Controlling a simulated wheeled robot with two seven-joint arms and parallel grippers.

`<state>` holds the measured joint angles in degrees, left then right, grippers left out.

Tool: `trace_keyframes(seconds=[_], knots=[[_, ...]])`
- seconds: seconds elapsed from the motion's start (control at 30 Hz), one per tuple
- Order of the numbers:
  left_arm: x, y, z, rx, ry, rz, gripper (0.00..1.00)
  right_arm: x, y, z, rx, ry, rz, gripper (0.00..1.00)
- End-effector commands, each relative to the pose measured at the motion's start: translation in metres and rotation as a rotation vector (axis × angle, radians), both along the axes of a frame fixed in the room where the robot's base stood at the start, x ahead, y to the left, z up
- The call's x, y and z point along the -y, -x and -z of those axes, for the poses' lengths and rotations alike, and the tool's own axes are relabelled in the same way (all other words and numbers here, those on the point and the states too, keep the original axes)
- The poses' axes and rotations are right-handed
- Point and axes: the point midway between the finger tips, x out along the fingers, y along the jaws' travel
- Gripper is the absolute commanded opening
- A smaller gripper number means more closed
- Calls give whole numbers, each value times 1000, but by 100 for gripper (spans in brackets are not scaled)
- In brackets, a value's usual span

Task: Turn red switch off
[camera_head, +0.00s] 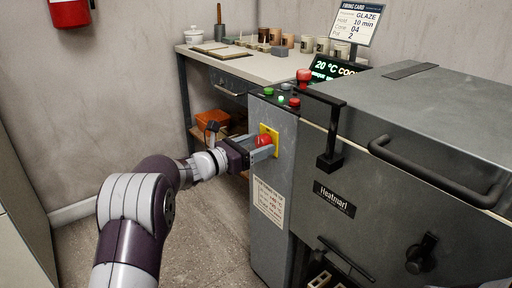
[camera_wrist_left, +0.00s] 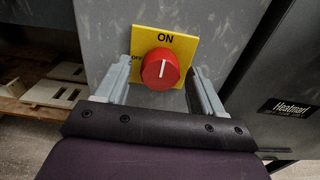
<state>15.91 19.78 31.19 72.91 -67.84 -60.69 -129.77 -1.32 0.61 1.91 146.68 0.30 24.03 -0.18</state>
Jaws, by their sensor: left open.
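The red switch (camera_head: 264,141) is a round knob on a yellow plate (camera_head: 273,133) on the side panel of the grey kiln cabinet. In the left wrist view the red knob (camera_wrist_left: 160,69) has a white line pointing up toward "ON" on the yellow plate (camera_wrist_left: 185,42); "OFF" is printed at its left. My left gripper (camera_head: 262,152) is open, with its fingers (camera_wrist_left: 162,84) on either side of the knob. A gap shows between each finger and the knob. My right gripper is not in view.
The grey kiln (camera_head: 430,110) with a black handle (camera_head: 430,175) fills the right side. Small buttons and a display (camera_head: 335,68) sit on top. A workbench (camera_head: 245,65) with pots stands behind. An orange box (camera_head: 212,120) lies below it. Floor at the left is clear.

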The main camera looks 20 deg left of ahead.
Motion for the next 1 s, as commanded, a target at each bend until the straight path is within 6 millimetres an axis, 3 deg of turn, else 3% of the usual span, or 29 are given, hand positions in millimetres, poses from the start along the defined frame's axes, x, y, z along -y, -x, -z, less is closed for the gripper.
trace_keyframes(seconds=[0.03, 0.1, 0.2, 0.57, 1.0], knots=[[0, 0, 0, 0, 0, 0, 62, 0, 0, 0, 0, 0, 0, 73], [0, 0, 0, 0, 0, 0, 39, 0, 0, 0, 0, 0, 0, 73], [0, 0, 0, 0, 0, 0, 13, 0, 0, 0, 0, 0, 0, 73], [0, 1, 0, -32, 41, 0, 13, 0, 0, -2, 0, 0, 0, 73], [0, 1, -2, -244, 312, 0, 13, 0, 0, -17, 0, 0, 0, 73]])
